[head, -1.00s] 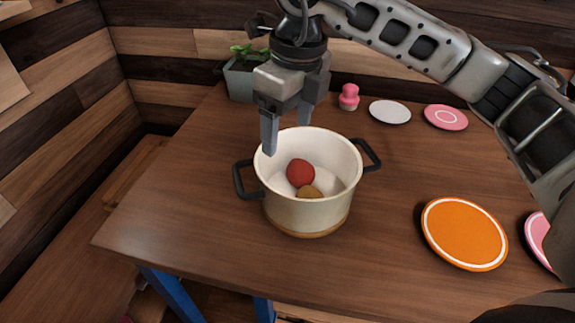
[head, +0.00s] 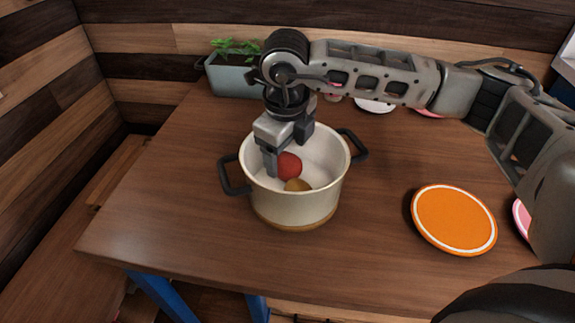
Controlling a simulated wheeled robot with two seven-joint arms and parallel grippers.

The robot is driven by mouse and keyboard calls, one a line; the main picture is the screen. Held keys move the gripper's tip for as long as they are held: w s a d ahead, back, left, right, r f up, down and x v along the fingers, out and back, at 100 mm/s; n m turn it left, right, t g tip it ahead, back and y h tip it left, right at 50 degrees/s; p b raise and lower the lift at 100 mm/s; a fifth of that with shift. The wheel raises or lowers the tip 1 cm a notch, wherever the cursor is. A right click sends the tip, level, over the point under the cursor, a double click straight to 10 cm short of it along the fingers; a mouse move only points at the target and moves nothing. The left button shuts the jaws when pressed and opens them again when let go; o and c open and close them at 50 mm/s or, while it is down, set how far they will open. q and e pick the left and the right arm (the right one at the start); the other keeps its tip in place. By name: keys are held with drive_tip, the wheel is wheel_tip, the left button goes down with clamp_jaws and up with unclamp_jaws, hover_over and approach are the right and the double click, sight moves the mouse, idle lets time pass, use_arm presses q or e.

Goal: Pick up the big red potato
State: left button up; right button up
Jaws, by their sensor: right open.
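A red potato (head: 290,167) lies in a cream pot (head: 296,206) with black handles, on the wooden table. A smaller brown potato (head: 298,185) lies in front of it in the pot. My right gripper (head: 286,160) is open and points down into the pot. One finger is at the left side of the red potato; the other finger is higher and partly behind it. I cannot tell whether either finger touches it. My left gripper is not in view.
An orange plate (head: 453,219) lies to the right of the pot, with a pink plate (head: 521,220) at the right edge. A planter (head: 229,76) stands at the back left. A white plate (head: 375,105) is partly hidden behind my arm. The table's front left is clear.

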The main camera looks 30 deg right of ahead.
sight(286, 160)
drive_tip(key=f, duration=0.3)
drive_tip(key=shift+w+d+f, duration=0.1)
drive_tip(key=shift+w+f, duration=0.05)
drive_tip(key=shift+w, duration=0.05)
drive_tip(key=c, duration=1.1)
